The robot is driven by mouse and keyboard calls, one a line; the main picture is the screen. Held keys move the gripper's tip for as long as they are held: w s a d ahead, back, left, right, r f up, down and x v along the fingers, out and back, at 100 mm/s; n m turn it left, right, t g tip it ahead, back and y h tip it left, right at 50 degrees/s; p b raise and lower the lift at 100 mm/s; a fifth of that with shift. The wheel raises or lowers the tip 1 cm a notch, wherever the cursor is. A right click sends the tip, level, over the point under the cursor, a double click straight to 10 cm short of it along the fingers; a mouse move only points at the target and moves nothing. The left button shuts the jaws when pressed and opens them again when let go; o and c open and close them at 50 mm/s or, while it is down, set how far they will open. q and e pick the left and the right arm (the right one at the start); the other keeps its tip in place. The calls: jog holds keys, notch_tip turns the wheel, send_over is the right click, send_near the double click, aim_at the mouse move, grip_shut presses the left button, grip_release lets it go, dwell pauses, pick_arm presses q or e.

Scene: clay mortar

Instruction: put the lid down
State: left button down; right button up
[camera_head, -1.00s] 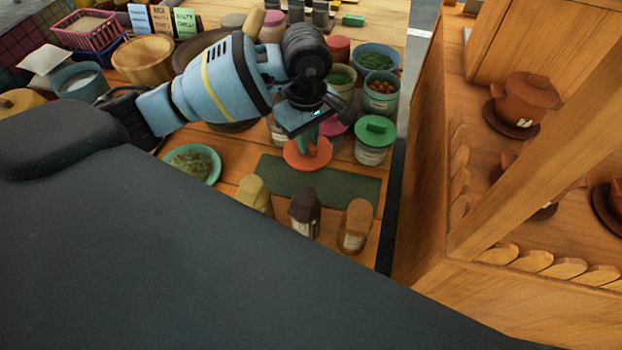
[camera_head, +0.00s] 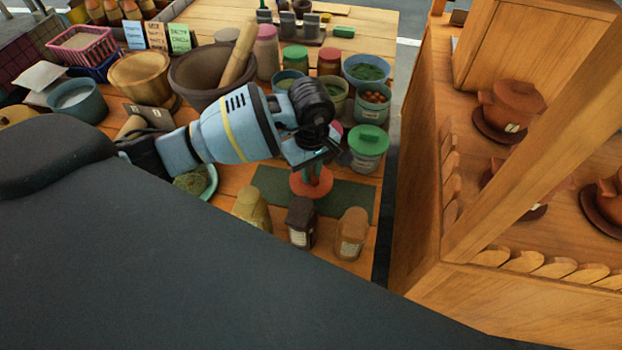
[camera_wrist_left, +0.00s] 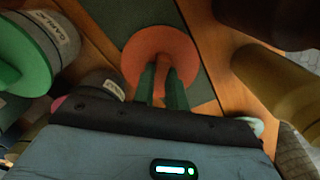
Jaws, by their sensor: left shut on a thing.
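The lid (camera_head: 312,184) is a flat orange-red disc with a knob on top. It is over the dark green mat (camera_head: 345,197) on the wooden table. My left gripper (camera_head: 314,168) points down at the lid and is shut on its knob. In the left wrist view, the two green fingers (camera_wrist_left: 162,84) hold the knob, and the round lid (camera_wrist_left: 158,47) shows around them against the mat. I cannot tell whether the lid touches the mat. My right gripper is not in view.
Three shakers (camera_head: 301,222) stand in front of the mat. A jar with a green lid (camera_head: 368,148) stands behind it at the right. A bowl of herbs (camera_head: 196,181) is to the left. The mat's right part is clear, near the table's right edge.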

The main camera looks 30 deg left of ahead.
pick_arm(q)
jog(key=shift+f, duration=1.85)
jog(key=shift+f, duration=0.25)
jog(key=c, duration=1.4)
grip_release()
jog(key=shift+c, duration=0.2)
jog(key=shift+r, duration=0.1)
jog(key=shift+r, duration=0.45)
notch_tip(320, 180, up, 11)
jog(key=shift+r, duration=0.2)
